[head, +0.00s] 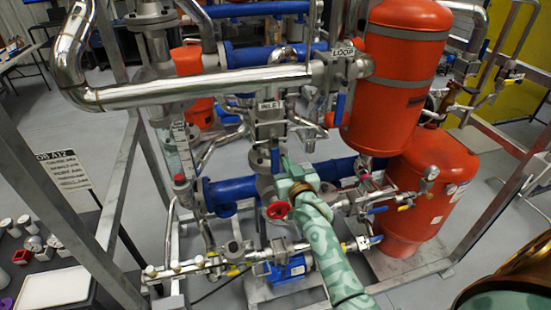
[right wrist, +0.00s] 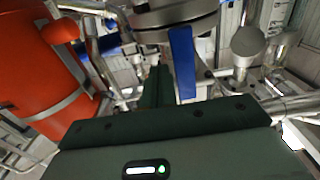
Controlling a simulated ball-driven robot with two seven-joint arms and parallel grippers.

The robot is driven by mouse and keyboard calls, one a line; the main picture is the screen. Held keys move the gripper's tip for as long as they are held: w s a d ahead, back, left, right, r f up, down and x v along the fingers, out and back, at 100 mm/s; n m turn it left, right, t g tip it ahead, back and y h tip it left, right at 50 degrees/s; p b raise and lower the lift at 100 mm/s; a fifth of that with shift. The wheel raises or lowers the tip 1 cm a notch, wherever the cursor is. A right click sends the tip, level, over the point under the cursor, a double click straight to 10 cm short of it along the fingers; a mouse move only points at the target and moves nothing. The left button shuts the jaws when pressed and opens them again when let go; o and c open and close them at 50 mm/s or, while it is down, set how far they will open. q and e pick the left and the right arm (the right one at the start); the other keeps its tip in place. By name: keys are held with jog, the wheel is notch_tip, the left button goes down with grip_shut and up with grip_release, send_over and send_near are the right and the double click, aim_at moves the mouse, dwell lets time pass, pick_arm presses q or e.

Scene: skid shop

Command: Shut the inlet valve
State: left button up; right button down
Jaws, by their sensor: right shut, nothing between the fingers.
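The inlet valve (head: 268,131) sits under a tag reading INLET, in the middle of the piping skid. Its blue lever (head: 275,160) hangs down below the valve body. In the right wrist view a blue lever (right wrist: 182,64) hangs from a round metal flange, just right of the fingers. My right gripper (head: 287,165) is at the end of the pale green arm, close to the lever. In the wrist view my dark green fingers (right wrist: 160,88) are together and empty, beside the lever; whether they touch it cannot be told. My left gripper is out of view.
A LOOP valve with its own blue lever (head: 340,108) is to the right, beside the orange tank (head: 405,75). A red handwheel (head: 278,210) is below the inlet valve. Steel frame posts (head: 125,170) and a silver pipe (head: 200,92) surround the area.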

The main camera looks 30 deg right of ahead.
aim_at(272, 163)
jog(key=shift+a, duration=0.1)
jog(key=shift+w+a, duration=0.1)
jog(key=shift+a, duration=0.25)
jog(key=shift+a, duration=0.1)
jog(key=shift+w+a+f, duration=0.1)
jog(key=shift+w+a, duration=0.1)
jog(key=shift+a, duration=0.5)
jog(key=shift+w+a, duration=0.15)
jog(key=shift+a, duration=0.5)
jog(key=shift+a, duration=0.1)
